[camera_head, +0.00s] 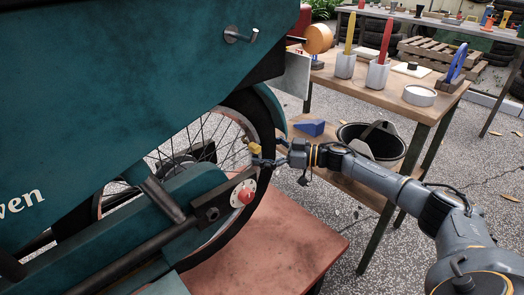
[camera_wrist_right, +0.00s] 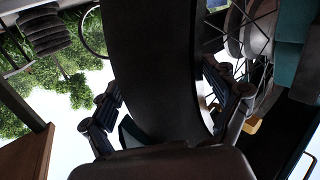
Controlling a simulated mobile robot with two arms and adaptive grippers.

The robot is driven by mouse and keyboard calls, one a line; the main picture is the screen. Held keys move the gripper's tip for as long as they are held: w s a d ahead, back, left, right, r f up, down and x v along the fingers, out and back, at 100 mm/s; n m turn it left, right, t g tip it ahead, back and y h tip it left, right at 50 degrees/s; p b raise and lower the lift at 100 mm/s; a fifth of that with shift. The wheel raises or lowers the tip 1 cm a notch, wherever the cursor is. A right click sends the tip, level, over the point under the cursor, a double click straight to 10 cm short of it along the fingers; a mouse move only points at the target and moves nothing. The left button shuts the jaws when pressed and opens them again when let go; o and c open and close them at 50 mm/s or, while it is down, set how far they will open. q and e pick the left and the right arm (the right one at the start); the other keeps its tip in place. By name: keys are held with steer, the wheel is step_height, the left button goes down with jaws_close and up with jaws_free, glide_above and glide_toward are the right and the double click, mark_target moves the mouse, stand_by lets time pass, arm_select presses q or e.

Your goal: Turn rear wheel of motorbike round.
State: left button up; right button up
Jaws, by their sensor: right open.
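The motorbike's rear wheel, with a black tyre (camera_head: 262,118) and thin spokes, stands upright at the back of the teal motorbike (camera_head: 130,80). My right gripper (camera_head: 268,157) reaches in from the right at the tyre's rear edge. In the right wrist view the dark tyre (camera_wrist_right: 152,60) runs between the spread fingers of my right gripper (camera_wrist_right: 165,108), one on each side. The gripper is open around the tyre; I cannot tell whether a finger touches it. A small yellow piece (camera_head: 254,148) shows beside the spokes. My left gripper is not in view.
The bike is above a reddish platform (camera_head: 265,262). Behind my right arm stands a wooden table (camera_head: 400,105) with white cups, tools and a white round tin (camera_head: 419,96). A blue wedge (camera_head: 309,127) and a black bucket (camera_head: 365,135) are below it.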

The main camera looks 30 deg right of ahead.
steer(key=v, duration=1.2)
